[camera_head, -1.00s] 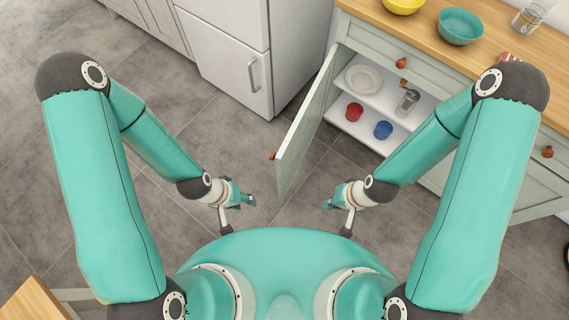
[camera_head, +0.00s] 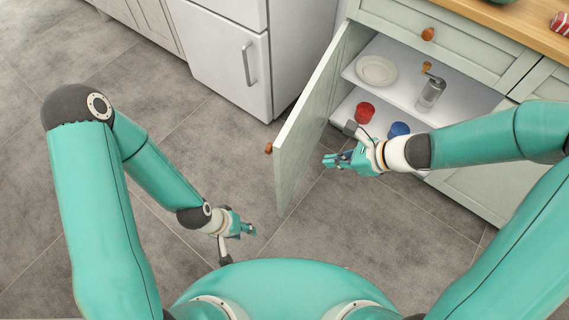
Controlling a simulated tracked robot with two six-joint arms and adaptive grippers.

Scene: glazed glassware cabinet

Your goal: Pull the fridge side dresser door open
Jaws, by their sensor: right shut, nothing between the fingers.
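The pale green dresser door (camera_head: 318,125) on the fridge side stands open, swung out from the dresser (camera_head: 480,55). Its round orange-brown knob (camera_head: 269,149) is at the free edge, on the face turned to the fridge. My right gripper (camera_head: 328,160) is shut and empty, to the right of the door, on its inner side and in front of the open compartment. It looks apart from the door. My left gripper (camera_head: 252,229) hangs lower left of the door, away from the knob; its fingers are too small to judge.
The white fridge (camera_head: 220,60) stands left of the door. Inside the dresser are a plate (camera_head: 376,71), a grinder (camera_head: 431,94), a red cup (camera_head: 364,112) and a blue cup (camera_head: 399,130). The floor (camera_head: 130,230) is clear.

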